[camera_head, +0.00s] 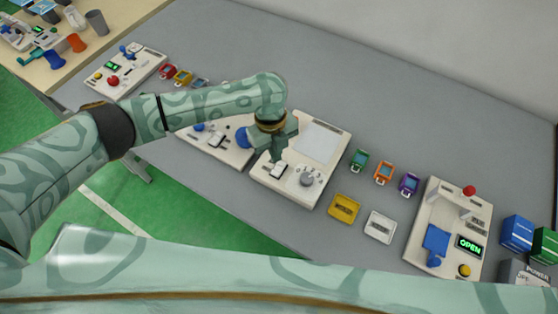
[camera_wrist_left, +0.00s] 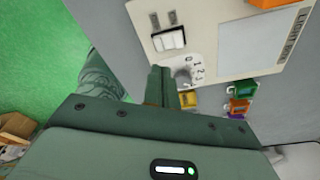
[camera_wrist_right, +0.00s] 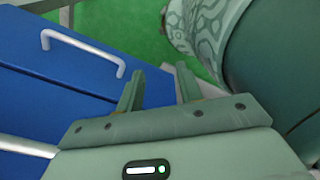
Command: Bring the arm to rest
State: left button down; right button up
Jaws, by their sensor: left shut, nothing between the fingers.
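My left gripper (camera_head: 275,155) is shut and empty, hanging over the left part of a white panel box (camera_head: 330,128) with a pale square plate. In the left wrist view its fingers (camera_wrist_left: 161,82) lie together beside the box's numbered dial (camera_wrist_left: 196,70) and white rocker switch (camera_wrist_left: 168,40); I cannot tell the height above the box. My left arm (camera_head: 200,103) reaches in from the left, hiding part of the neighbouring box. My right gripper (camera_wrist_right: 158,84) is open and empty in the right wrist view, near a blue cabinet (camera_wrist_right: 60,85) with metal handles. It is outside the head view.
The grey table (camera_head: 385,125) holds green, orange and purple clips, a yellow tray (camera_head: 344,208), a white tray (camera_head: 380,227) and a box with an OPEN display (camera_head: 470,244). Another box (camera_head: 122,72) stands far left. The back strip is clear. Green floor (camera_head: 190,205) lies in front.

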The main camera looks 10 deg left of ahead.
pick_arm(q)
jog(key=shift+r, duration=0.25)
pick_arm(e)
jog(key=shift+r, duration=0.3)
